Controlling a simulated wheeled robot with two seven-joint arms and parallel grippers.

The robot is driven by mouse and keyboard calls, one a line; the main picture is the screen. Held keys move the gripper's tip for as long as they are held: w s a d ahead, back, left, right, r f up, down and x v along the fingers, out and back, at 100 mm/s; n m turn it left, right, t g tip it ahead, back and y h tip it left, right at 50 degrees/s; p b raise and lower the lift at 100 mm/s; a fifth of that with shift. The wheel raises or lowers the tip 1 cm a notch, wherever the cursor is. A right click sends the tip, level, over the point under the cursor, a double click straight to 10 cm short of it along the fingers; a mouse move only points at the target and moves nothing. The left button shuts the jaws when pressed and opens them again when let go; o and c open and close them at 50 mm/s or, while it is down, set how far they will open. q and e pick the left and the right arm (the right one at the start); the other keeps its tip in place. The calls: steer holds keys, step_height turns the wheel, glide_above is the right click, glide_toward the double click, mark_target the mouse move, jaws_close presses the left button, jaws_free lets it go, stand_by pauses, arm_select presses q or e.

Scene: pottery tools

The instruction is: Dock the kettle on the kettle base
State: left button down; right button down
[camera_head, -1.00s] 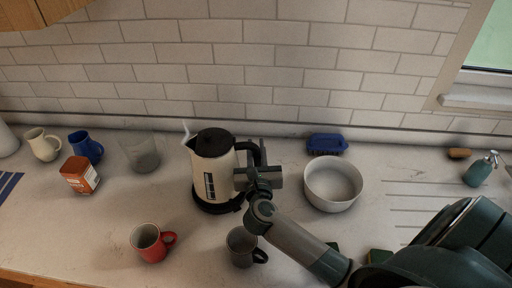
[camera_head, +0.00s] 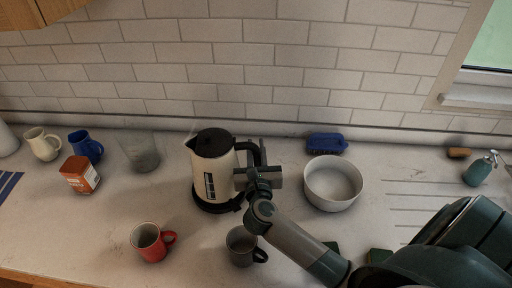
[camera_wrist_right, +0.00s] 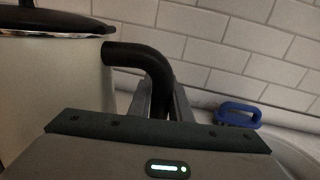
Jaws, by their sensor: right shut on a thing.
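The kettle (camera_head: 213,170) is cream with a black lid and black handle. It stands upright on or just over the black round kettle base (camera_head: 213,207); I cannot tell whether it is fully seated. My right gripper (camera_head: 258,166) is shut on the kettle's handle, on the kettle's right side. In the right wrist view, the kettle's pale body (camera_wrist_right: 52,92) fills the left, and its black handle (camera_wrist_right: 148,58) curves down between the fingers of my gripper (camera_wrist_right: 164,102). My left gripper is not in view.
A red mug (camera_head: 148,243) and a dark grey mug (camera_head: 240,246) stand in front. A white bowl (camera_head: 333,186) and blue brush (camera_head: 326,143) are to the right. A glass (camera_head: 141,153), an orange tin (camera_head: 79,175) and a blue mug (camera_head: 86,146) stand left.

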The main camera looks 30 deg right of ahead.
mark_target(257, 162)
steer(key=shift+f+b, duration=0.35)
steer(key=shift+b, duration=0.05)
stand_by(0.4)
steer(key=c, duration=1.9)
jaws_free()
steer(key=shift+v, duration=2.75)
steer(key=v, duration=0.5)
steer(key=shift+s+a+f, duration=0.1)
steer(key=shift+s+a, duration=0.1)
steer(key=shift+s, duration=0.1)
steer(key=shift+s, duration=0.1)
